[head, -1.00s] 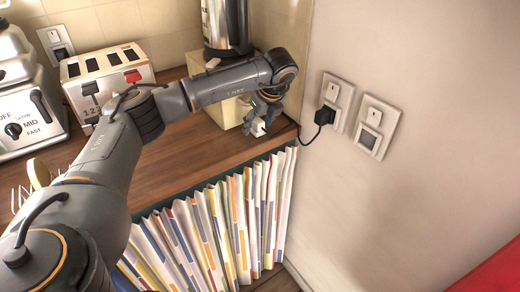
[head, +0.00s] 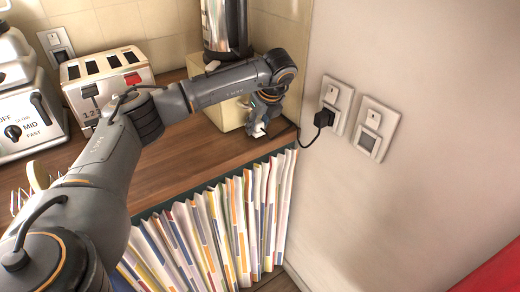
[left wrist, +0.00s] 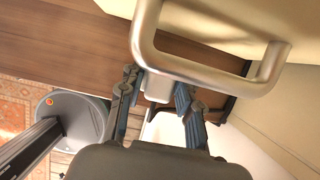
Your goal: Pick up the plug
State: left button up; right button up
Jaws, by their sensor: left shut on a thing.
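My left gripper (head: 259,131) is low over the wooden counter, near its front right corner. Its fingers are shut on a small white block (head: 259,130), which also shows between the fingers in the left wrist view (left wrist: 158,89). The fingers hide part of this block, and I cannot tell from its shape whether it is a plug. A black plug (head: 323,117) sits in the left wall socket, apart from the gripper, with a black cord running down to the counter's corner. My right gripper is not in view.
A cream box (head: 229,112) with a steel appliance (head: 221,28) on it stands behind the gripper. A toaster (head: 107,76) is at left. Several folders (head: 215,230) fill the shelf below. In the left wrist view a metal handle (left wrist: 150,35) is close to the fingers.

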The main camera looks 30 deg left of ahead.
pick_arm(q)
jog(key=shift+r, duration=0.45)
jog(key=s+d+r, duration=0.4)
jog(key=s+r, duration=0.7)
jog(key=s, duration=0.2)
jog(key=shift+r+b, duration=0.2)
jog(key=shift+b, duration=0.25)
jog(key=shift+s, duration=0.15)
